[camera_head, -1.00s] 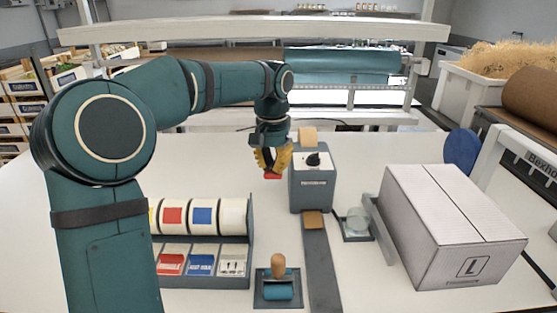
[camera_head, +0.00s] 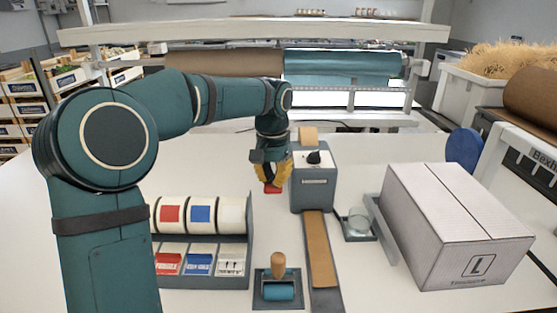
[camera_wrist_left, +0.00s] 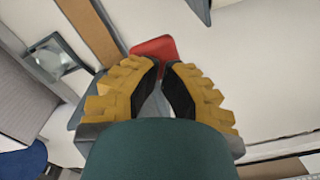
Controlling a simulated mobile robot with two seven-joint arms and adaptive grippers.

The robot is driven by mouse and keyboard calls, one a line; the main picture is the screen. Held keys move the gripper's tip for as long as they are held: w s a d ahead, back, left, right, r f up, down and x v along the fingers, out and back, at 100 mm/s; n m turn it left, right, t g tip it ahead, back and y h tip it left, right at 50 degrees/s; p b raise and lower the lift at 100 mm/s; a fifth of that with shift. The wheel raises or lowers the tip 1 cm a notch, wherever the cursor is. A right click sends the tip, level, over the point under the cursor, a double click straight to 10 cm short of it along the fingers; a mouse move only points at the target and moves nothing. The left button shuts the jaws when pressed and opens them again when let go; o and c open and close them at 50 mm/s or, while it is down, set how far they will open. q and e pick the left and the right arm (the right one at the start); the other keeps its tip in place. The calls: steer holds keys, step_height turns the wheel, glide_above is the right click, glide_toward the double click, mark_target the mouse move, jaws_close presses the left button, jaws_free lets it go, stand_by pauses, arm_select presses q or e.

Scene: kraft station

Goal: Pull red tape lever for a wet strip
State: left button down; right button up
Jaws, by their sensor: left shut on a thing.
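My left gripper (camera_head: 272,180) is beside the left side of the grey tape dispenser (camera_head: 313,190). Its yellow fingers are shut on the red lever (camera_head: 273,189), of which only the lower end shows below the fingertips. In the left wrist view the red lever (camera_wrist_left: 155,48) sticks out past the fingertips (camera_wrist_left: 160,66). A brown paper tape strip (camera_head: 320,250) lies along the grey chute (camera_head: 311,296) in front of the dispenser. My right gripper is in neither view.
A label rack (camera_head: 250,255) with rolls stands left of the chute, and a roller with a wooden handle (camera_head: 278,266) sits in front. A small glass dish (camera_head: 358,223) and a large white box (camera_head: 458,225) marked L stand to the right.

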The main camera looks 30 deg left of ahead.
arm_select(q)
steer(key=shift+f, duration=0.15)
steer(key=shift+f+b, duration=0.5)
steer(key=shift+f, duration=0.35)
steer(key=shift+r, duration=0.1)
